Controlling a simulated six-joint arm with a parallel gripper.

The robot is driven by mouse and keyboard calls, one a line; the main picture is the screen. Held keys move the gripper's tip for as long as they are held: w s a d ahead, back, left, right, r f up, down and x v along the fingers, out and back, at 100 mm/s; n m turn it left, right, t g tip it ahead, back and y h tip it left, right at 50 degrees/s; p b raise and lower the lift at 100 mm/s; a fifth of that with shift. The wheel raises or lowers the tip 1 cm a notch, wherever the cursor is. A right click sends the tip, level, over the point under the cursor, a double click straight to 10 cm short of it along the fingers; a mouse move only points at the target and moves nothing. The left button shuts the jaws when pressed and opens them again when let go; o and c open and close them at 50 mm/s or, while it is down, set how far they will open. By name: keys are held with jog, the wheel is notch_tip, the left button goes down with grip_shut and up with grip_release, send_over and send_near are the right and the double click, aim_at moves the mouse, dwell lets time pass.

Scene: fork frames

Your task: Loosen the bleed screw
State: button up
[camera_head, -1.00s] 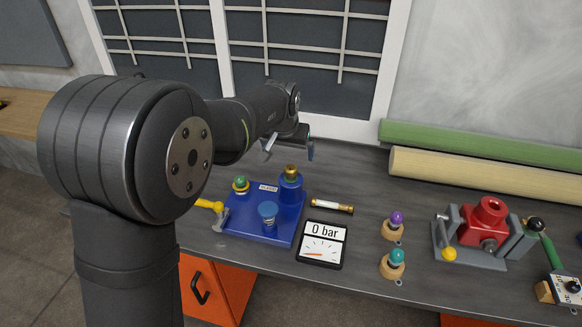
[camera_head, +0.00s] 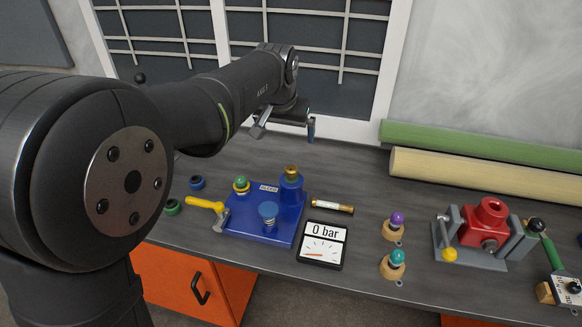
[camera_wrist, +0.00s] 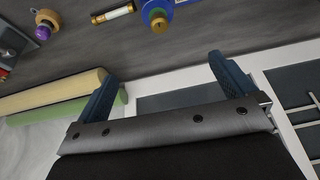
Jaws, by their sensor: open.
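A blue block (camera_head: 246,227) lies on the bench and has a small white label (camera_head: 269,188), too small to read surely. A brass-topped blue post (camera_head: 291,184) stands at its back right corner. A green knob with a yellow ring (camera_head: 241,184) is at its back left, and a blue round knob (camera_head: 267,210) is near its front. I cannot tell surely which one is the bleed screw. My gripper (camera_head: 285,129) is open and empty, above and behind the block. In the wrist view, my gripper (camera_wrist: 163,86) has nothing between its fingers, and the brass top (camera_wrist: 158,20) shows beyond them.
A gauge (camera_head: 321,244) reads 0 bar. A glass tube (camera_head: 332,206), a yellow-handled hammer (camera_head: 207,204) and two rings (camera_head: 197,182) lie near the block. Purple (camera_head: 396,218) and teal (camera_head: 397,257) knobs, a red vise-held part (camera_head: 488,220) and rolls (camera_head: 480,170) are to the right.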

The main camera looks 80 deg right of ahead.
jog(key=shift+a+r, duration=0.15)
jog(key=shift+r, duration=0.2)
jog(key=c, duration=0.9)
jog(key=s+d+f+g+h, duration=0.25)
jog(key=s+d+f, duration=0.25)
jog(key=s+f, duration=0.45)
jog(key=n+t+h, duration=0.6)
jog(key=t+h, duration=0.3)
jog(key=t, duration=0.1)
send_near(293, 175)
jog(key=x, duration=1.2)
jog(key=shift+a, duration=0.1)
